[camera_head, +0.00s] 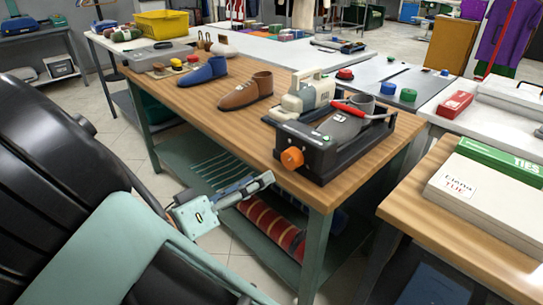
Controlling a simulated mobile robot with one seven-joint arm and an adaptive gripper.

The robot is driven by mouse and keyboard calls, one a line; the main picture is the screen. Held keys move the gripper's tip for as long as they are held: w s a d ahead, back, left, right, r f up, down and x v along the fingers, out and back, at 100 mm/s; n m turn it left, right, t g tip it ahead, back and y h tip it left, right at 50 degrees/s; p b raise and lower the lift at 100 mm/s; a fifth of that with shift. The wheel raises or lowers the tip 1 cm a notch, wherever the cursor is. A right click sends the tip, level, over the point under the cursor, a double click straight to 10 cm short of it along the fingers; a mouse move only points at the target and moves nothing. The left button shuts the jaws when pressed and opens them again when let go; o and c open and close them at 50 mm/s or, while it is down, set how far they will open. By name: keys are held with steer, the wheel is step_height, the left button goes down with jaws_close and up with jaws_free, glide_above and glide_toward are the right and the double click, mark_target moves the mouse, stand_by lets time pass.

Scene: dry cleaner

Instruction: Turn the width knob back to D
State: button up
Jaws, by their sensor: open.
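A black machine (335,135) sits at the near right corner of the wooden workbench. An orange knob (292,158) sticks out of its front face and looks like the width knob. No letter D or pointer is readable at this size, so I cannot tell its setting. My gripper (262,181) is lower and to the left of the knob, in front of the bench. It is open, with nothing seen between its fingers, and appears apart from the knob.
The workbench (215,95) holds a blue shoe (204,72), a brown shoe (246,92) and a cream device (308,95) beside the machine. A red-handled tool (355,110) lies on the machine. Red rolls (268,225) lie on the lower shelf. A second table (465,215) stands at right.

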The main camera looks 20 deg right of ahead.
mark_target(288, 161)
steer(key=b+x, duration=0.1)
steer(key=x, duration=0.4)
steer(key=b+x, duration=0.1)
steer(key=x, duration=0.4)
steer(key=shift+w+d+r, duration=0.1)
steer(key=shift+w+d, duration=0.1)
steer(key=shift+w, duration=0.1)
steer(key=c, duration=1.2)
steer(key=shift+o, duration=0.2)
